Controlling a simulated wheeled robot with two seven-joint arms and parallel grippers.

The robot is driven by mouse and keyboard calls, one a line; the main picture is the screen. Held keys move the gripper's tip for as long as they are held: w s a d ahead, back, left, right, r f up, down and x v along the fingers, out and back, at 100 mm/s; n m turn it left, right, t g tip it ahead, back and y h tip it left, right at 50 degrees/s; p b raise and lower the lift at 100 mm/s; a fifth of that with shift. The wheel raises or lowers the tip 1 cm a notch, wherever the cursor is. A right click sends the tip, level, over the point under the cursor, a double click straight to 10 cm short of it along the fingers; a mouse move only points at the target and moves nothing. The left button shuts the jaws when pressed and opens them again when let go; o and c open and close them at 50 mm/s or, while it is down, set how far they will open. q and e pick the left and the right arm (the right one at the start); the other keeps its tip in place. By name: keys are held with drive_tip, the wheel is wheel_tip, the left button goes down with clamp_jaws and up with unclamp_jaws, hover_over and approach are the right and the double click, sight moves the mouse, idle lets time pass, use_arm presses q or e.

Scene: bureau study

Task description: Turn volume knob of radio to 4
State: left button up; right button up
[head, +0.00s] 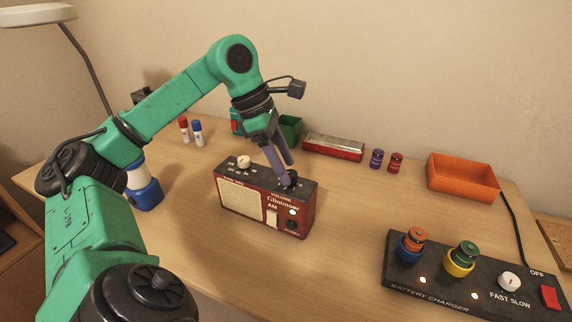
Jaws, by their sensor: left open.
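The radio (243,198) is a dark red box with a cream speaker grille, standing upright on the desk in the middle of the head view. Its top panel is dark, with a cream knob (244,162) at the left. A dark knob (290,178) sits at the right of the top, above the word VOLUME. My left gripper (284,171) points down at this dark knob, with its purple-grey fingers open. The fingertips are at or around the knob; I cannot tell whether they touch it. The knob's setting is hidden. My right gripper is not in view.
A battery charger (440,285) with batteries stands at the front right. An orange tray (463,178), two small batteries (387,160) and a red-and-silver box (333,147) lie behind.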

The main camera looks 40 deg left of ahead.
use_arm(q)
drive_tip(key=p+v, duration=0.1)
drive_tip(key=v, duration=0.1)
drive_tip(key=shift+r, duration=0.4)
drive_tip(key=p+v, duration=0.5)
drive_tip(key=v, duration=0.5)
drive_tip(key=shift+s+a+r, duration=0.15)
drive_tip(key=shift+a+r, duration=0.1)
drive_tip(key=shift+r, duration=0.05)
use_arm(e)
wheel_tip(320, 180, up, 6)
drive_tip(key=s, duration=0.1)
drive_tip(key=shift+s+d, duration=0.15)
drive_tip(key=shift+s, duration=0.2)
